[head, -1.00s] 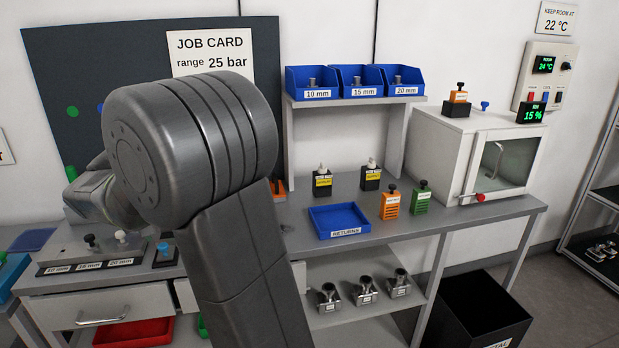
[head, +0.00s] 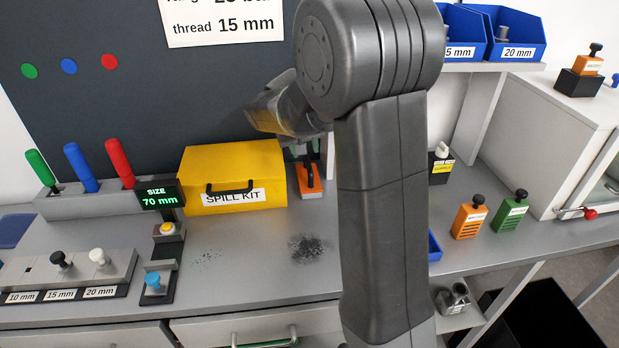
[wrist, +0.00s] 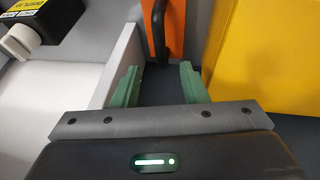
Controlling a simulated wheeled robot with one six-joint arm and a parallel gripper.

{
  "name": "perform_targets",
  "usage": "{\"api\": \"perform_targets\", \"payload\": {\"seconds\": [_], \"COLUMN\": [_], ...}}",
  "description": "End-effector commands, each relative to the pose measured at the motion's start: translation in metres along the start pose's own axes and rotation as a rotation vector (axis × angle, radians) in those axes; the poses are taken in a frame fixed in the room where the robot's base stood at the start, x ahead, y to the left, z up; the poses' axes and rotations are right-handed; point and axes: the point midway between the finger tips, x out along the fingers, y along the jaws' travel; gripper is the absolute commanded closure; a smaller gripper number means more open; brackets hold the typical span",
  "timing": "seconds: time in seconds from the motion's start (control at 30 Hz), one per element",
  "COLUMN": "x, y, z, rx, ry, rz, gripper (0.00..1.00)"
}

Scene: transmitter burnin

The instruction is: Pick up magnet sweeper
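The magnet sweeper (head: 310,189) appears to be the orange block with a black upright handle, standing at the back of the bench just right of the yellow spill kit. In the wrist view its orange body (wrist: 175,22) and black handle are at the top, beyond the fingertips and partly cut off by the frame. My gripper (head: 303,150) is just above and behind the handle in the head view, partly hidden by my arm. In the wrist view my gripper (wrist: 159,82) is open, its green fingers apart with nothing between them.
The yellow spill kit (head: 232,165) stands close beside the sweeper and shows at the right of the wrist view. Dark specks (head: 310,248) lie on the open bench top (head: 245,275).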

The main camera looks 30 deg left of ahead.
Motion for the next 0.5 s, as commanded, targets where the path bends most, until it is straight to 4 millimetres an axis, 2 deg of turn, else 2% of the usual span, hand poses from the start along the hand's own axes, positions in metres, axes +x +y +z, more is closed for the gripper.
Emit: {"api": "perform_targets", "payload": {"seconds": [0.1, 0.33, 0.5], "x": [0.019, 0.035, 0.060], "y": [0.001, 0.000, 0.001], "z": [0.000, 0.001, 0.004], "rx": [-0.001, -0.001, -0.001], "ry": [-0.001, -0.001, -0.004], "rz": [0.001, 0.001, 0.001], "gripper": [0.61, 0.61, 0.61]}}
